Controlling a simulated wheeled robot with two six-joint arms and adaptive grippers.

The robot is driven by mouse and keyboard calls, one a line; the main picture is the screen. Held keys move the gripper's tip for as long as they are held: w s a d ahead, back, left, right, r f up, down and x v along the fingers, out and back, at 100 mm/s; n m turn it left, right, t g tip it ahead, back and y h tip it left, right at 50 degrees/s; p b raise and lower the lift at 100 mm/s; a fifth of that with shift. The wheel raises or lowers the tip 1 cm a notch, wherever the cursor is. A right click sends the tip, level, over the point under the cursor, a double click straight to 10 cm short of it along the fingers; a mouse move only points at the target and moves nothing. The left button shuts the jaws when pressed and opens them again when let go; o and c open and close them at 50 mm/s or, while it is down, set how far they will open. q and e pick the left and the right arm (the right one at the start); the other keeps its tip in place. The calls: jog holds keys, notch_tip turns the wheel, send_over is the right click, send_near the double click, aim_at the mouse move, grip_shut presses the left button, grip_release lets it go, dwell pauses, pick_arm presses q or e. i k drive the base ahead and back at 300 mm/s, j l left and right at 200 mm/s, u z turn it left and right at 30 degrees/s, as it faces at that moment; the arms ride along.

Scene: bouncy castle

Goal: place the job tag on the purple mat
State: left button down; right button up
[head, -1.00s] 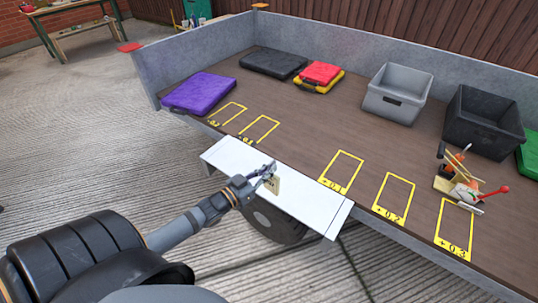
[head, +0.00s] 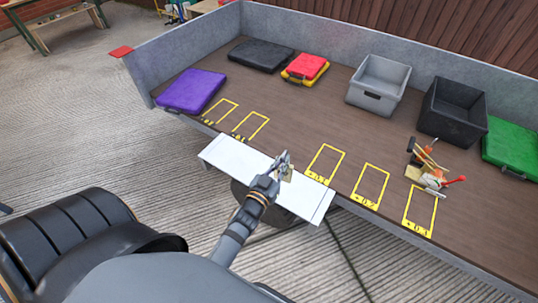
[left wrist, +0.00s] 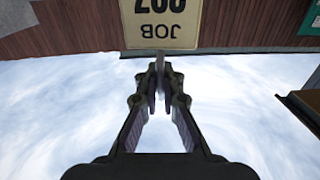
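The job tag (left wrist: 160,22) is a cream plate with dark "JOB" lettering, upside down at the top of the left wrist view. My left gripper (left wrist: 160,82) is closed on its narrow stem. In the head view the small tag (head: 288,174) hangs at the tip of my left gripper (head: 283,163), over the far edge of a white board. The purple mat (head: 192,91) is a thick purple pad at the left end of the brown deck, up and left of the gripper, with nothing on it. My right gripper is not in view.
The white board (head: 229,157) juts from the deck's front edge. Yellow outlined boxes run along the deck front. A black pad (head: 261,56), red and yellow case (head: 306,68), grey bin (head: 378,82), black bin (head: 453,110) and green case (head: 511,147) stand behind. Small tools (head: 430,172) lie right.

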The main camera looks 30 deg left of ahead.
aim_at(189, 92)
jog(key=i+j+z, duration=0.2)
jog(key=j, duration=1.35)
jog(key=j+z, duration=0.2)
jog(key=j, duration=1.35)
jog(key=k+j+z, duration=0.2)
jog(key=j, duration=1.4)
jog(key=i, duration=0.1)
